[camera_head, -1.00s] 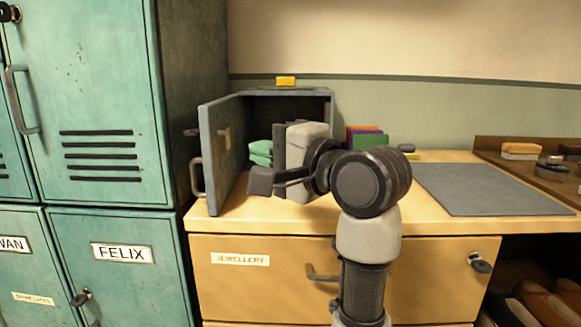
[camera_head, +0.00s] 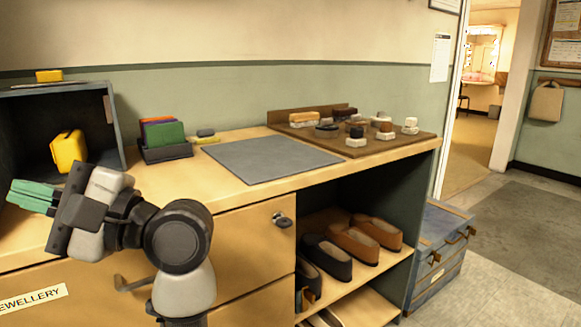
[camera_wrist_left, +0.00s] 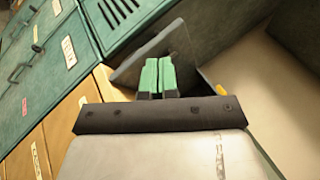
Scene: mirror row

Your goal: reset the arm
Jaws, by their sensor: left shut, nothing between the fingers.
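My left gripper (camera_head: 33,196) shows at the lower left of the head view, with green fingers pointing left. It is in front of the open grey metal box on the counter. In the left wrist view the two green fingers (camera_wrist_left: 158,77) lie together, shut with nothing between them. The grey box (camera_head: 118,130) is cut off by the left edge of the head view, and a yellow object (camera_head: 68,150) stands inside it. My gripper and wrist hide part of the box's front. The box's open door shows in the left wrist view (camera_wrist_left: 150,50). My right gripper is not in view.
A grey mat (camera_head: 270,158) lies bare on the counter. Shoes (camera_head: 330,255) fill the shelf below. A blue trunk (camera_head: 438,250) stands right, near the open doorway.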

